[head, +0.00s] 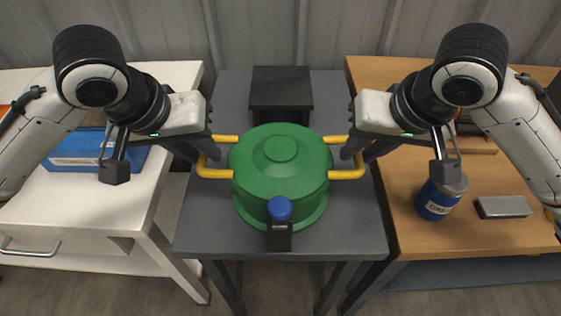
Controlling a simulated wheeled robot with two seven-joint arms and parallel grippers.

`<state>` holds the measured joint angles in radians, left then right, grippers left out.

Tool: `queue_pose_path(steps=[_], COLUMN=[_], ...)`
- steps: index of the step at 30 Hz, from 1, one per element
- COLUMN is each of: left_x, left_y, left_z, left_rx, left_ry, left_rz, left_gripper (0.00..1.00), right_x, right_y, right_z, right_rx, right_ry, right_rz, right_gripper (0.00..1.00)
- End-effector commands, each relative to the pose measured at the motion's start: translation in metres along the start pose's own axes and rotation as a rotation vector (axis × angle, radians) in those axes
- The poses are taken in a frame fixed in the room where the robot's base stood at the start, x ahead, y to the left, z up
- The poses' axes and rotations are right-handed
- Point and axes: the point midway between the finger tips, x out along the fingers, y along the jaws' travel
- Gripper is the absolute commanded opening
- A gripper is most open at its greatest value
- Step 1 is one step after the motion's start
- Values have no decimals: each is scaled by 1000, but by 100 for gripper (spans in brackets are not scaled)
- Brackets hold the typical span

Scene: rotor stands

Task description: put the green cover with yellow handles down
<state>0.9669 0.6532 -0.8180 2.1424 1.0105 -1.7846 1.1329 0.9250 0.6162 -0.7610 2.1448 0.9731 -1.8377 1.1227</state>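The green cover (281,168) is round and domed, with a yellow handle on its left (215,174) and another on its right (347,174). It looks level, above the middle of the grey table (205,225). A green rim (305,221) shows below its front edge; I cannot tell whether the cover rests or hangs slightly above it. My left gripper (209,152) is shut on the left handle. My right gripper (351,152) is shut on the right handle. What lies under the cover is hidden.
A black post with a blue knob (279,208) stands close in front of the cover, and a dark block (281,87) behind. A white table (130,205) with a blue box (92,155) is left. A wooden table (430,236) with a blue can (440,196) and grey block (503,207) is right.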

Motion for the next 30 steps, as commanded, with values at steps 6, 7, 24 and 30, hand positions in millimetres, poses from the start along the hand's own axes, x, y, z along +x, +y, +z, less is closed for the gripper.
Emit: queue_pose_path(steps=[6, 7, 24, 30], left_x=[-1, -1, -84, -112], left_y=[0, 0, 1, 0], left_z=[0, 0, -2, -2], left_rx=[0, 0, 2, 1], left_ry=[0, 0, 7, 4], left_rz=[0, 0, 3, -2], left_gripper=[31, 31, 31, 31], right_x=[-1, -1, -1, -1], right_y=[0, 0, 0, 0], right_z=[0, 0, 0, 0], right_rx=[0, 0, 0, 0], right_ry=[0, 0, 0, 0], right_rz=[0, 0, -1, -1], right_gripper=[31, 31, 31, 31])
